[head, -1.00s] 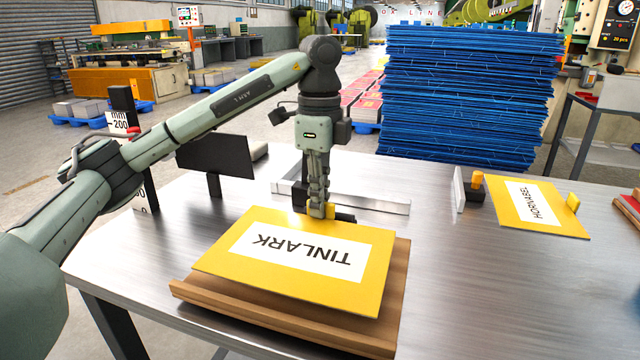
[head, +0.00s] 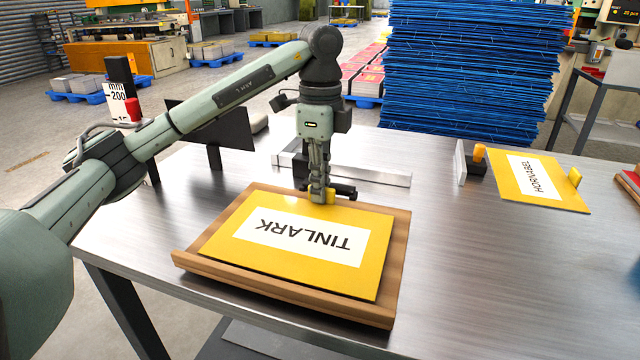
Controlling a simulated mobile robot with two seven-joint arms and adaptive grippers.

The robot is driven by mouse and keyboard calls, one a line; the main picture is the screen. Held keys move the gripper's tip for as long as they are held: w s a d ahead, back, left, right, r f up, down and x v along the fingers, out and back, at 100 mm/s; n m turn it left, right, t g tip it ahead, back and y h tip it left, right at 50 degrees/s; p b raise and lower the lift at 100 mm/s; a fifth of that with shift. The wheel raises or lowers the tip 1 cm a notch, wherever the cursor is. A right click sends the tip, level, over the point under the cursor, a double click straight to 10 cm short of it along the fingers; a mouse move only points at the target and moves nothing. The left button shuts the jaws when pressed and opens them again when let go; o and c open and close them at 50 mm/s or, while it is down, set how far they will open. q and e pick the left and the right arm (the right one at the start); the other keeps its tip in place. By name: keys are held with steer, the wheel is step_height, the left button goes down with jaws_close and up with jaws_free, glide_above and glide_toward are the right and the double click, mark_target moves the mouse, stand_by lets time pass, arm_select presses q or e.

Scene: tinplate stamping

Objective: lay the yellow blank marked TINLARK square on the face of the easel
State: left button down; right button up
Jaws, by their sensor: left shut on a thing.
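The yellow blank marked TINLARK (head: 225,246) lies over the face of the wooden easel (head: 388,270) in the head view, its lettering upside down to me. Its near edge is just inside the easel's front ledge, and wood shows along the far and right sides. Its sides look roughly in line with the easel's. My left gripper (head: 322,198) is shut on the blank's far edge, at a yellow tab. Whether the blank's underside touches the face everywhere, I cannot tell. My right gripper is not in view.
A yellow blank marked HORNABEL (head: 560,192) rests at the right beside a small white plate (head: 459,162). A metal angle fence (head: 380,177) lies behind the easel. A dark panel (head: 235,130) stands behind left. The metal table (head: 480,270) is bare right of the easel.

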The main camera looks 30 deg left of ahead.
arm_select(q)
steer(key=shift+f, duration=0.5)
steer(key=c, duration=1.6)
jaws_free()
step_height(320, 180, up, 12)
steer(key=shift+r, duration=0.1)
